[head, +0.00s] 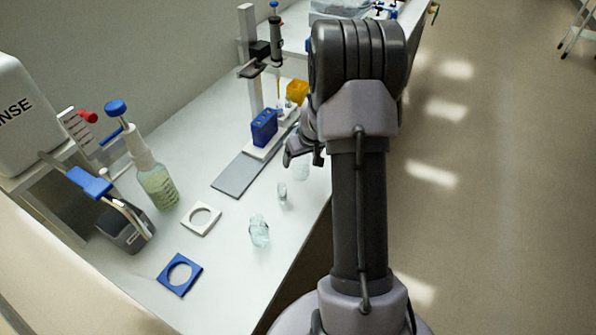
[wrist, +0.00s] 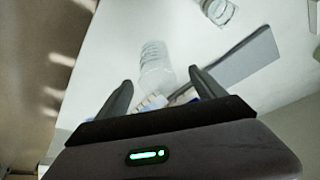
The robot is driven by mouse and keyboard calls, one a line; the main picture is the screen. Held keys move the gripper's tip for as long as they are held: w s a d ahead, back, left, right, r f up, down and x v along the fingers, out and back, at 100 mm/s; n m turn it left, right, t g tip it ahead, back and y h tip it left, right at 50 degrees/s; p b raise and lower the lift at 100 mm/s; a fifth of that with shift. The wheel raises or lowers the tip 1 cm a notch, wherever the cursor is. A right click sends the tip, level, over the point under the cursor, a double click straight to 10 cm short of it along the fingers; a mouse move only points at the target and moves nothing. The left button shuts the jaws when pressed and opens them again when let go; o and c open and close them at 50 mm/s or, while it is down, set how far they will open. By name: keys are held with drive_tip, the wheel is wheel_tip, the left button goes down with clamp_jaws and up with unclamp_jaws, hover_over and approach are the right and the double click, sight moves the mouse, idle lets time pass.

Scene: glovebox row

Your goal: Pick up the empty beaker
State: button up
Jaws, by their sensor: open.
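A clear, faint beaker (wrist: 156,62) stands on the white bench, ahead of my fingertips in the wrist view. It looks empty. In the wrist view my gripper (wrist: 160,82) is open, with one finger on each side of the beaker's near end. Whether the fingers touch it I cannot tell.
A clear vessel (head: 259,232) with pale contents stands nearer the bench's front. A grey plate (head: 240,176), a blue block (head: 264,128), a white holed square (head: 201,219), a blue holed square (head: 180,273) and a bottle (head: 158,185) lie to the left. The bench edge is close on the right.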

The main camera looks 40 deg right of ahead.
drive_tip(key=x, duration=0.2)
drive_tip(key=b+x, duration=0.1)
drive_tip(key=x, duration=0.1)
drive_tip(key=b+x, duration=0.1)
drive_tip(key=x, duration=0.1)
drive_tip(key=shift+w+d, duration=0.1)
drive_tip(key=shift+d, duration=0.2)
drive_tip(key=shift+w, duration=0.1)
drive_tip(key=shift+c, duration=1)
drive_tip(key=shift+r, duration=0.1)
drive_tip(key=c, duration=1.2)
